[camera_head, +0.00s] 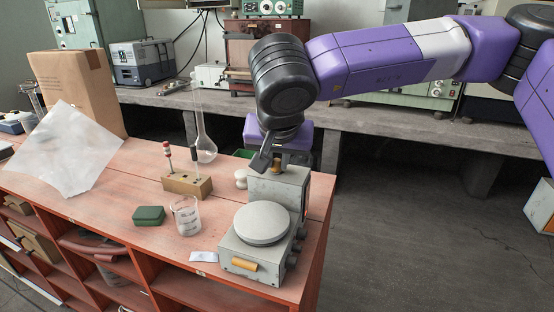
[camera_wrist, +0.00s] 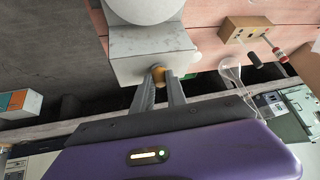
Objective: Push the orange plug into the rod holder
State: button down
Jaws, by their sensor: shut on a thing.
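The grey device (camera_head: 262,228) with a round pale plate stands at the bench's right end. The raised grey block at its back (camera_head: 284,186) carries the rod holder; the hole itself is hard to make out. In the wrist view the block's grey face (camera_wrist: 150,43) lies just ahead of my fingertips. The orange plug (camera_wrist: 159,75) sits between the two fingers of my gripper (camera_wrist: 160,84), against or very near that face. My gripper is shut on it. How deep the plug sits I cannot tell. In the head view my arm and the block largely hide the fingers.
A wooden block with rods (camera_head: 187,185), a beaker (camera_head: 186,216), a green case (camera_head: 149,215) and a tall flask (camera_head: 205,148) stand left of the device. A cardboard box (camera_head: 78,92) is farther left. Open floor lies to the right.

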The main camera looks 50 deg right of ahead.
jog(key=shift+f+b, duration=0.2)
jog(key=shift+b, duration=0.35)
jog(key=c, duration=0.9)
grip_release()
jog(key=shift+o, duration=0.2)
